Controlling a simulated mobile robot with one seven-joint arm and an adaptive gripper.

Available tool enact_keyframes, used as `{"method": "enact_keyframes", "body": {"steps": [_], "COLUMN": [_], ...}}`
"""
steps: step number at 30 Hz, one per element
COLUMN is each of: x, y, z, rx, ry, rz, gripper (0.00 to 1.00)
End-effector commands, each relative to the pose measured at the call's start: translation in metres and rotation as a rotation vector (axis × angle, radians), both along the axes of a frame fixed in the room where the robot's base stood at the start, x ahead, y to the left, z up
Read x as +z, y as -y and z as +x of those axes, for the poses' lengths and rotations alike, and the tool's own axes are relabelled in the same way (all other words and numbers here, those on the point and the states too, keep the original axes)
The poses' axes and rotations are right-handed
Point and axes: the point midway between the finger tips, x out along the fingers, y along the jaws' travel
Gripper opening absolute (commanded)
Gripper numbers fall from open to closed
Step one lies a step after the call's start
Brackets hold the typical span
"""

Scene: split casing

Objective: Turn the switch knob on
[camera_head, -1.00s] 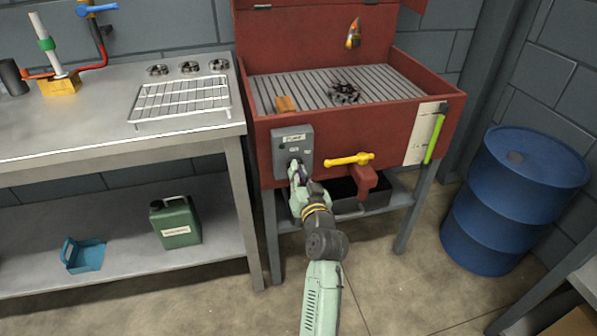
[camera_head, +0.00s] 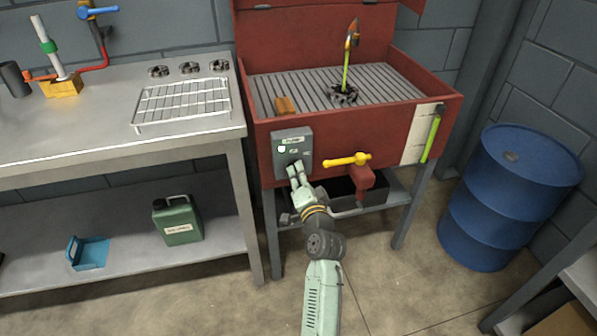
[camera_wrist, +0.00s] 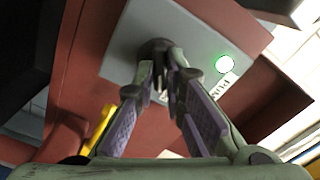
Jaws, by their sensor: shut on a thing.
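The grey switch box labelled PUMP (camera_head: 292,146) is on the front of the red parts washer. Its indicator light (camera_head: 282,149) glows; in the wrist view the light (camera_wrist: 224,64) is bright green. The dark round switch knob (camera_wrist: 156,48) sits on the box face, partly covered by my fingers. My gripper (camera_head: 296,174) is at the lower part of the box, and in the wrist view its fingertips (camera_wrist: 163,72) are closed on the knob. A yellow-green stream (camera_head: 346,79) runs from the spout (camera_head: 352,38) into the basin.
A yellow valve handle (camera_head: 348,160) sticks out just right of the box. The red basin (camera_head: 425,82) has a slatted floor. A workbench (camera_head: 190,140) stands to the left and a blue drum (camera_head: 510,200) to the right.

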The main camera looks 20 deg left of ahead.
Motion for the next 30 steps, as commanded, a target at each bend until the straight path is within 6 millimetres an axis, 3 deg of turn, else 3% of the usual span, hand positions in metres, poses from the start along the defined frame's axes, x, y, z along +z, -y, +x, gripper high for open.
{"method": "enact_keyframes", "body": {"steps": [16,17,24,30], "x": [-0.0008,-0.0008,-0.0005,-0.0003], "y": [0.0001,0.0001,0.0001,-0.0001], "z": [0.0001,0.0001,0.0000,0.0000], "rx": [0.000,0.000,-0.001,0.000], "ry": [-0.016,-0.016,-0.015,-0.014], "rz": [0.022,0.022,0.021,0.021], "gripper": [0.00,0.12,0.28,0.31]}}
